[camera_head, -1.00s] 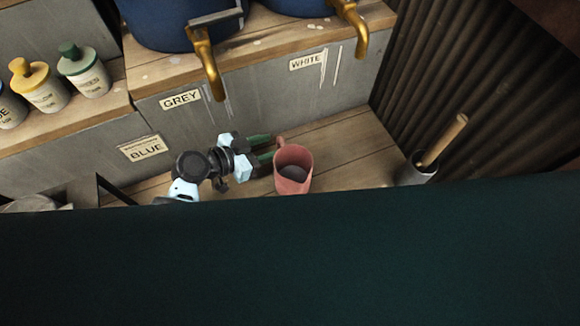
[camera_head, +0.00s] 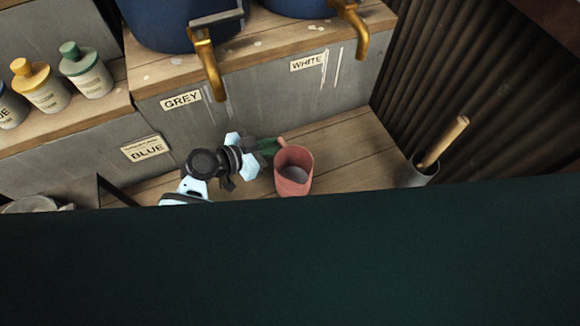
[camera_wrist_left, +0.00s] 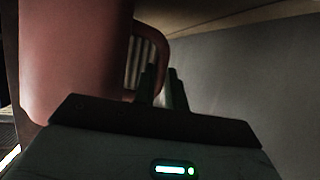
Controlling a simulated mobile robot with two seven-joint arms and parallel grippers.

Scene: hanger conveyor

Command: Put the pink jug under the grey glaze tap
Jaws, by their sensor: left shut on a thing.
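The pink jug (camera_head: 294,172) stands upright on the wooden shelf, right of my left gripper, with its open top facing the head camera. Its handle is on the gripper's side. My left gripper (camera_head: 272,146) is shut on the jug's handle. In the left wrist view the jug (camera_wrist_left: 75,60) fills the left side, and the fingers (camera_wrist_left: 160,88) are at its handle (camera_wrist_left: 158,45). The grey glaze tap (camera_head: 210,70) is a brass spout above the GREY label (camera_head: 181,100), up and left of the jug. My right gripper is not in view.
A second brass tap (camera_head: 356,30) hangs by the WHITE label (camera_head: 308,62). A grey pot with a wooden-handled tool (camera_head: 422,170) stands at the right by the corrugated wall. Several capped bottles (camera_head: 85,72) stand upper left. A dark green surface covers the foreground.

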